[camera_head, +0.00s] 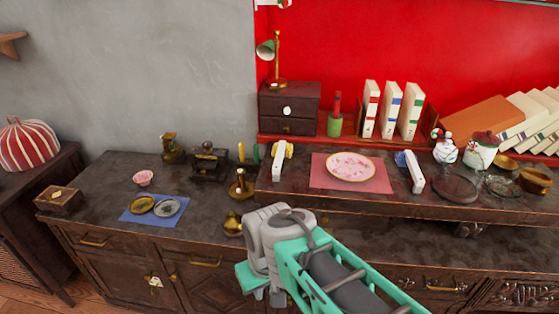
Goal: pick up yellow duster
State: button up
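The yellow duster (278,161) has a white handle and a small yellow head at its far end. It lies on the raised shelf of the dark wooden cabinet, left of the pink mat. My gripper (263,288) is at the lower middle, in front of the cabinet and nearer to the camera than the duster, apart from it. Its fingers point downward and are partly hidden by my wrist, so I cannot tell whether they are open or shut.
A pink mat (382,186) with a patterned plate (350,166) lies right of the duster. A similar blue duster (415,174) is beyond it. A brass candlestick (241,187) stands left of the raised shelf. A blue mat (136,217) carries two small dishes.

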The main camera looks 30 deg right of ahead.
aim_at(281, 149)
jog(key=u, duration=2.2)
jog(key=i, duration=1.25)
jog(key=z, duration=2.75)
jog(key=i, duration=0.55)
jog(key=z, duration=0.05)
